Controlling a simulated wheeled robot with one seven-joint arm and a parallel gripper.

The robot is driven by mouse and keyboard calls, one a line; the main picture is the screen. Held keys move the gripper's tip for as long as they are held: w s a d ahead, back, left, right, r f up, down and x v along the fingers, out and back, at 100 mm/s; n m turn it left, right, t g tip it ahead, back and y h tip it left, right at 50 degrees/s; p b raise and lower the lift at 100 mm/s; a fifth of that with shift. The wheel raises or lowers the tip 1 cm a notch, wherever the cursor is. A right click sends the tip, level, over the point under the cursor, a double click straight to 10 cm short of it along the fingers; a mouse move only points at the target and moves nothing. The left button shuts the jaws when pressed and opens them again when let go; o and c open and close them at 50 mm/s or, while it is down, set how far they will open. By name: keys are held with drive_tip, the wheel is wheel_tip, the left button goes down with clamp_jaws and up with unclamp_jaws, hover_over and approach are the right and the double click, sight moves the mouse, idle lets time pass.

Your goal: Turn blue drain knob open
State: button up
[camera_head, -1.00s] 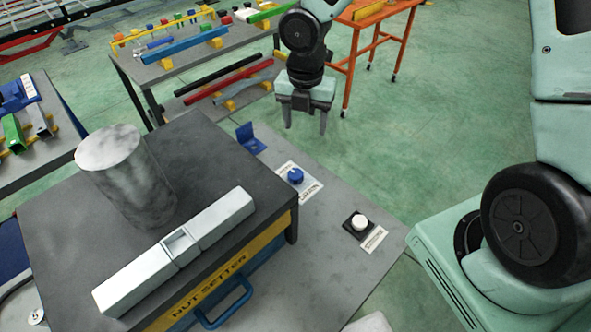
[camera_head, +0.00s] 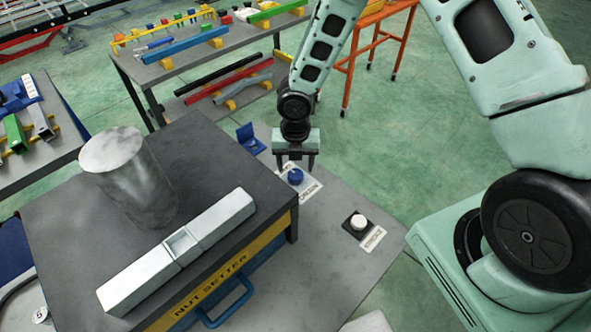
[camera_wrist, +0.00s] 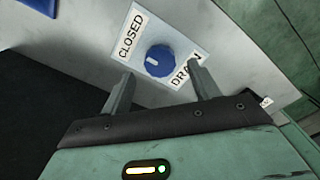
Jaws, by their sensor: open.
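The blue drain knob (camera_head: 295,176) sits on a white label plate on the grey panel, right of the nut setter bench. In the wrist view the knob (camera_wrist: 159,61) has a white mark on its left side, toward the CLOSED label (camera_wrist: 131,36); the DRAIN label (camera_wrist: 186,70) is at its lower right, partly covered by a finger. My gripper (camera_head: 295,165) points down close above the knob. In the wrist view my gripper (camera_wrist: 157,75) is open and empty, with the knob framed between and beyond its fingertips. I see no contact.
A white round button (camera_head: 358,222) on a black base sits to the right on the grey panel (camera_head: 335,205). The dark nut setter bench (camera_head: 90,220) stands close on the left, carrying a grey cylinder (camera_head: 130,180) and a white bar (camera_head: 215,222). A blue bracket (camera_head: 250,138) is behind.

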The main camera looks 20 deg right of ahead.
sight(296, 174)
drive_tip(key=shift+f, duration=1.8)
drive_tip(key=c, duration=1)
drive_tip(key=shift+o, duration=0.2)
